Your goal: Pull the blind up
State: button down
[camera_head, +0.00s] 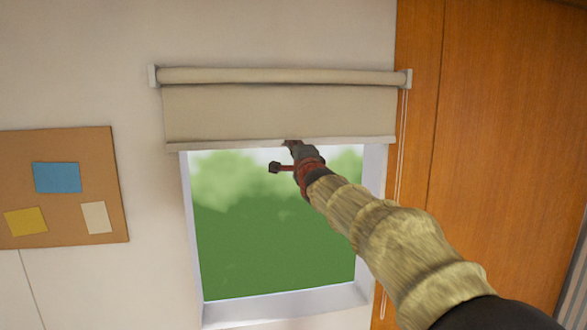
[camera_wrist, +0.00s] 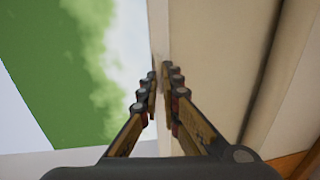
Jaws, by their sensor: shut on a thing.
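The beige roller blind (camera_head: 270,112) hangs from its roller across the top part of the window in the head view, with its bottom bar (camera_head: 215,143) level with the upper window area. My gripper (camera_head: 288,144) reaches up to the middle of that bar. In the wrist view the fingers of my gripper (camera_wrist: 162,72) are close together on the blind's lower edge (camera_wrist: 162,30), with the blind cloth (camera_wrist: 220,60) to the right. The fingertips are partly hidden in the head view.
The window (camera_head: 270,230) shows green outside below the blind. A thin cord (camera_head: 402,150) hangs at the blind's right end, beside a wooden panel (camera_head: 490,130). A cork board (camera_head: 110,190) with coloured notes is on the left wall.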

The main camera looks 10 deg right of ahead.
jog(key=shift+r, duration=0.85)
jog(key=c, duration=2)
grip_release()
jog(key=shift+f, duration=0.1)
jog(key=shift+s, duration=0.15)
jog(key=s+f, duration=0.1)
jog(key=s, duration=1)
jog(key=shift+s+f, duration=0.3)
